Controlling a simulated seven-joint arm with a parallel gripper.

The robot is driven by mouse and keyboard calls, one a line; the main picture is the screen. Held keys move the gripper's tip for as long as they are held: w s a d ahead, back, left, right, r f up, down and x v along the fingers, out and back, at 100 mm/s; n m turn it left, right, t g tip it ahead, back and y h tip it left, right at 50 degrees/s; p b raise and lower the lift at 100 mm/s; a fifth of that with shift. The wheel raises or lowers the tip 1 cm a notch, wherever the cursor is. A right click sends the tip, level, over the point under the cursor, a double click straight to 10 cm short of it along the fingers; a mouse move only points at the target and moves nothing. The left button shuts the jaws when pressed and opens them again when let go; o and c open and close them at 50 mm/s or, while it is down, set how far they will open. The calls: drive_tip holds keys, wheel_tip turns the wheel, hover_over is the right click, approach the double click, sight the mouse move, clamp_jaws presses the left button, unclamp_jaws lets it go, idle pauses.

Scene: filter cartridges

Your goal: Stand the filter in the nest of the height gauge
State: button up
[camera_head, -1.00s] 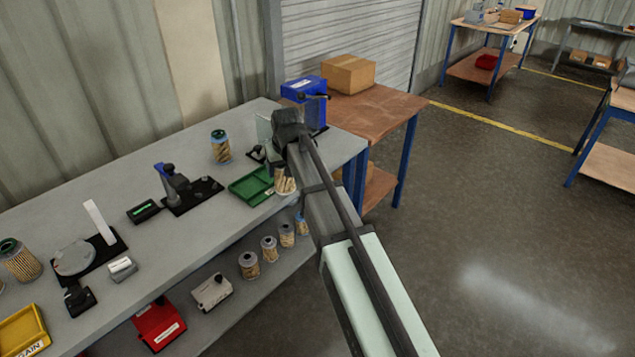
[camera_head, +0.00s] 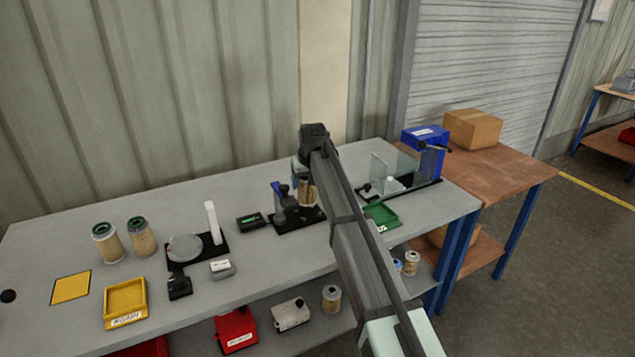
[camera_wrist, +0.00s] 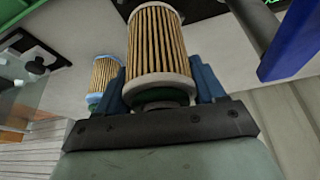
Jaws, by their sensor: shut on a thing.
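My gripper (camera_wrist: 160,88) is shut on a filter (camera_wrist: 158,45) with tan pleats, a white rim and a green end cap between its blue fingers. The height gauge, which I take to be the black base with the blue and black post (camera_head: 281,200), is mid-bench in the head view. A blue post (camera_wrist: 289,42) stands right of the held filter in the wrist view. Pleats show below my wrist beside the gauge in the head view. The nest is hidden; I cannot tell whether the filter touches it. A second filter (camera_wrist: 104,76), blue-rimmed, stands left of the held one.
A small black readout (camera_head: 250,220) sits left of the gauge. A green tray (camera_head: 381,216) and a clear-panelled fixture (camera_head: 392,172) are to the right. A disc fixture (camera_head: 185,248), two filters (camera_head: 107,243) and a yellow tray (camera_head: 125,303) are left.

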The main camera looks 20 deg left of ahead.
drive_tip(key=shift+f, duration=1.75)
drive_tip(key=shift+f, duration=0.5)
idle(0.9)
drive_tip(key=o, duration=1.2)
drive_tip(key=shift+r, duration=0.2)
drive_tip(key=shift+r, duration=0.8)
drive_tip(key=shift+r, duration=3.2)
drive_tip(key=shift+d, duration=0.1)
